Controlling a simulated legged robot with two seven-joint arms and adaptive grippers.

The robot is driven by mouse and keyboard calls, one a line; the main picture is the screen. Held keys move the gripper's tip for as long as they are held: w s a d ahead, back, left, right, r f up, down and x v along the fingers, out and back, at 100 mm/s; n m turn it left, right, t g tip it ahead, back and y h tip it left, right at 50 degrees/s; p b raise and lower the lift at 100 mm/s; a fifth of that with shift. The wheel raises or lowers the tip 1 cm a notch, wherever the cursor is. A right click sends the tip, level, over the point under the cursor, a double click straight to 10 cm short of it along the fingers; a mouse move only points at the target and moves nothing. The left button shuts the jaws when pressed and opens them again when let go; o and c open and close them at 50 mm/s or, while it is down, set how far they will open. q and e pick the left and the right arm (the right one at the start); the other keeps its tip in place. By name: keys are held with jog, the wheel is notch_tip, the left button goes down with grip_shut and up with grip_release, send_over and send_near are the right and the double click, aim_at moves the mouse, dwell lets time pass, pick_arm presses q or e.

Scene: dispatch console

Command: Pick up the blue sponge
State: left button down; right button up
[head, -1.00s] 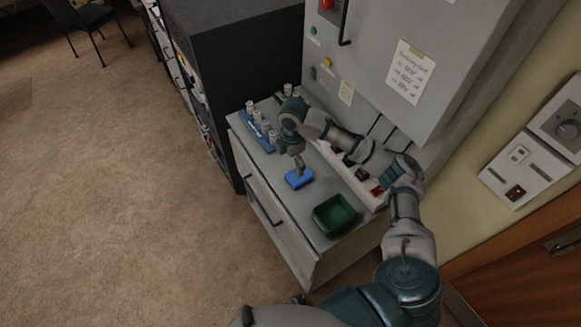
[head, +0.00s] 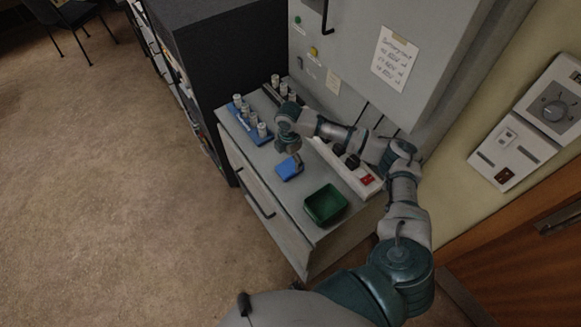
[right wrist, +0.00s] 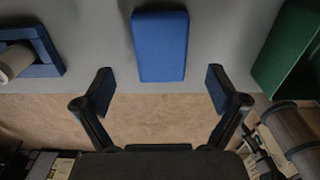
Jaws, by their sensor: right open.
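The blue sponge (head: 289,168) lies on the grey console top, between the blue rack and the green tray. In the right wrist view the blue sponge (right wrist: 160,46) lies ahead of the fingertips, centred between them sideways. My right gripper (head: 297,158) is just above the sponge in the head view and partly covers its far side. In the right wrist view my right gripper (right wrist: 160,88) is open with its two fingers wide apart and nothing between them. My left gripper is not in view.
A green tray (head: 341,214) stands to the right of the sponge. A blue rack with several pale cylinders (head: 262,138) stands to its left. A white strip with a red switch (head: 367,180) runs behind. The console's front edge is near the sponge.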

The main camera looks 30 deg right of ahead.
aim_at(291, 165)
jog(key=f, duration=0.1)
jog(key=d+f, duration=0.1)
jog(key=shift+f, duration=0.3)
jog(key=shift+a+f+p, duration=0.15)
jog(key=shift+a+f, duration=0.05)
jog(key=shift+f, duration=0.35)
jog(key=shift+a+f+p, duration=0.15)
jog(key=shift+f, duration=0.35)
jog(key=shift+a+f, duration=0.15)
jog(key=shift+a, duration=0.2)
jog(key=shift+c, duration=1.2)
jog(key=shift+d, duration=0.2)
jog(key=c, duration=0.8)
jog(key=shift+d, duration=0.25)
jog(key=shift+c, duration=0.3)
pick_arm(q)
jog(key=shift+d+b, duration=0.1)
jog(key=shift+b, duration=0.2)
pick_arm(e)
notch_tip(291, 165, up, 10)
jog(key=shift+a, duration=0.15)
